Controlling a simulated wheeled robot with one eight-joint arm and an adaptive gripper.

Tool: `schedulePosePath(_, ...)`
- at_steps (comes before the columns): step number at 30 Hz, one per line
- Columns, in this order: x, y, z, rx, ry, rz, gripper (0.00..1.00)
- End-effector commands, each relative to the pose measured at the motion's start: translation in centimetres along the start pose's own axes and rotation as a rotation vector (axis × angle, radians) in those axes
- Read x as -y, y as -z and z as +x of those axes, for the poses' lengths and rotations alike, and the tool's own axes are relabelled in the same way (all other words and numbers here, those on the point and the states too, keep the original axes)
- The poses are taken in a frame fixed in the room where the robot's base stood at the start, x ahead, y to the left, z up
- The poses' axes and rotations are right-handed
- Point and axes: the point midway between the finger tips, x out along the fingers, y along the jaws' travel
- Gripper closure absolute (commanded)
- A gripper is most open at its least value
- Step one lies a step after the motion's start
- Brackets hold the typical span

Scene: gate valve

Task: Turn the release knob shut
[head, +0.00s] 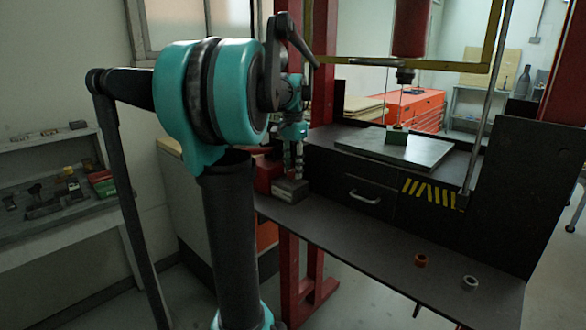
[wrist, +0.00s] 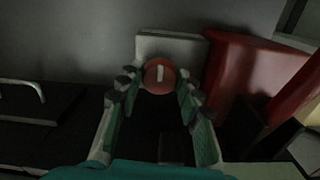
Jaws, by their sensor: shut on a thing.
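The release knob (wrist: 158,76) is round and orange-red with a pale bar mark on its face. The mark stands roughly upright in the wrist view. The knob sits in front of a pale grey square plate (wrist: 178,46). My gripper (wrist: 154,86) has a finger on each side of the knob and is shut on it. In the head view my gripper (head: 298,168) points down near the left end of the dark bench, above a small grey block. I cannot make out the knob there.
A bar handle (wrist: 24,84) is at the left. In the head view, an orange ring (head: 421,260) and a pale ring (head: 470,283) lie on the bench's front shelf (head: 350,235).

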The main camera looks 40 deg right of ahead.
Motion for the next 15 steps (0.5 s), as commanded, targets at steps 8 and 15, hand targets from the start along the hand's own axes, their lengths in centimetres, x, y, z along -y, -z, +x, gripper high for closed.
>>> schedulePosePath(8,0.05,0.05,-0.04,-0.001,0.001,0.052,0.93)
schedulePosePath(15,0.05,0.04,-0.04,-0.001,0.001,0.057,0.93)
